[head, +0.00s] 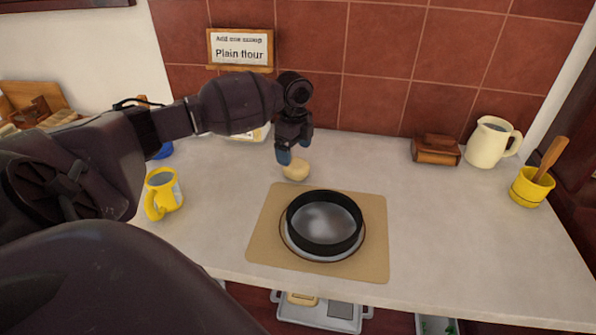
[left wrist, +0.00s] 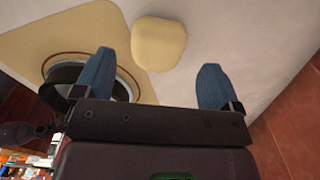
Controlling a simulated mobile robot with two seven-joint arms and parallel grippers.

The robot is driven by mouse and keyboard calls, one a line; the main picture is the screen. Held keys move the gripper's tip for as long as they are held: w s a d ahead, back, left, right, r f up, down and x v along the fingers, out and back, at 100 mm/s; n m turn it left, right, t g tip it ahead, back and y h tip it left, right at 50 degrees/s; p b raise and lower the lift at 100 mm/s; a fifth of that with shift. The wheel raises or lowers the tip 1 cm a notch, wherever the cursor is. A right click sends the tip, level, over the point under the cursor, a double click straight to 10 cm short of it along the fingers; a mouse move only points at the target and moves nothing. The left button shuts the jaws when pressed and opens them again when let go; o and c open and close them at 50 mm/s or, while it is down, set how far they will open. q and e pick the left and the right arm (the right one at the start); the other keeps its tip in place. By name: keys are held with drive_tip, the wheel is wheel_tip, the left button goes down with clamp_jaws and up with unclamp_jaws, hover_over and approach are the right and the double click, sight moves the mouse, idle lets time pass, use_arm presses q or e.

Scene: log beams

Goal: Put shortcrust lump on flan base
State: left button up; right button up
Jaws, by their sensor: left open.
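The shortcrust lump (head: 296,170) is a small pale yellow rounded block on the worktop, behind the board. In the left wrist view the lump (left wrist: 159,43) lies ahead of and between the two blue fingertips, apart from both. My left gripper (head: 291,155) is open and empty, pointing down just above and behind the lump; its fingers also show in the left wrist view (left wrist: 155,82). My right gripper is not in view.
A yellow mug (head: 162,193) stands at the left. A wooden box (head: 436,150), a cream jug (head: 489,142) and a yellow pot with a wooden tool (head: 531,188) stand at the right. A "Plain flour" sign (head: 240,49) is on the tiled wall. The worktop (head: 430,220) right of the board is clear.

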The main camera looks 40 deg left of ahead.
sight(294, 163)
use_arm(q)
drive_tip(key=shift+f+b, duration=0.45)
drive_tip(key=shift+f, duration=2.3)
drive_tip(key=shift+r, duration=0.1)
drive_tip(key=c, duration=1.2)
drive_tip(key=shift+o, duration=0.2)
